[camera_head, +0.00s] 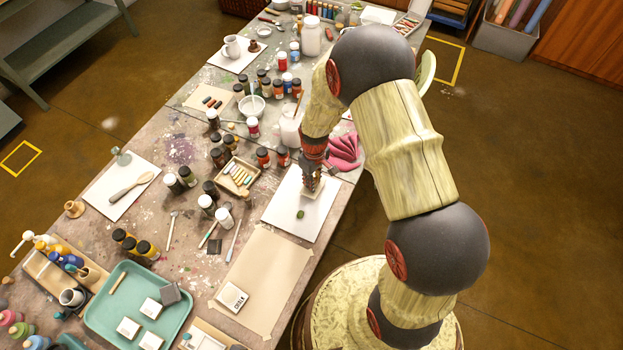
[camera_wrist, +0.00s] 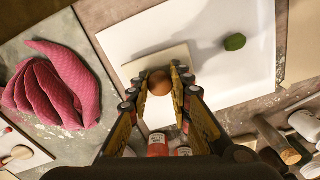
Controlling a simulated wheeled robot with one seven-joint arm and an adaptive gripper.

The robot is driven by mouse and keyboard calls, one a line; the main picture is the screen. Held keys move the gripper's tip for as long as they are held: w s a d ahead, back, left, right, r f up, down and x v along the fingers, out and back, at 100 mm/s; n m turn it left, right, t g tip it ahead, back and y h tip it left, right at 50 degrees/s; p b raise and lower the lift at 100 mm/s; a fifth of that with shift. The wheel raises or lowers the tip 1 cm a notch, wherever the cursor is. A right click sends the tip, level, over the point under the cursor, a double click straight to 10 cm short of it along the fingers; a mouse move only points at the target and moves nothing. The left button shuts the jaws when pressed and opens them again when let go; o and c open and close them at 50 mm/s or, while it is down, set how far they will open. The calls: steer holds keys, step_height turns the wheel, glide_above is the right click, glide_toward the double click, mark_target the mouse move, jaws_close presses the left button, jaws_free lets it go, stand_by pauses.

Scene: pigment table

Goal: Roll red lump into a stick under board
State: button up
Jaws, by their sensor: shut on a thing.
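My gripper (camera_head: 311,181) is shut on the round brown knob (camera_wrist: 159,83) of a small pale board (camera_wrist: 143,66). In the head view the board (camera_head: 316,191) shows partly below my fingers. It is over a white sheet (camera_head: 289,220); I cannot tell whether it touches the sheet. A small green lump (camera_wrist: 235,42) lies on the white sheet, apart from the board; it also shows in the head view (camera_head: 301,214). I see no red lump in either view; the area under the board is hidden.
A pink cloth (camera_wrist: 58,85) lies beside the sheet. Brown paper (camera_head: 265,275) with a white chalk box (camera_head: 232,297) lies in front. The sheet around the green lump is clear.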

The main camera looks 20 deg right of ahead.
steer(key=shift+s+d+p, duration=0.3)
steer(key=shift+s+d, duration=1.15)
steer(key=shift+w+a, duration=0.1)
steer(key=shift+w+a+f+b, duration=0.15)
steer(key=shift+w+a+b, duration=0.2)
steer(key=shift+w+a, duration=1.5)
steer(key=shift+w, duration=0.05)
steer(key=shift+s+d, duration=1.5)
steer(key=shift+s, duration=0.05)
steer(key=shift+s+d+p, duration=0.1)
steer(key=shift+p, duration=0.2)
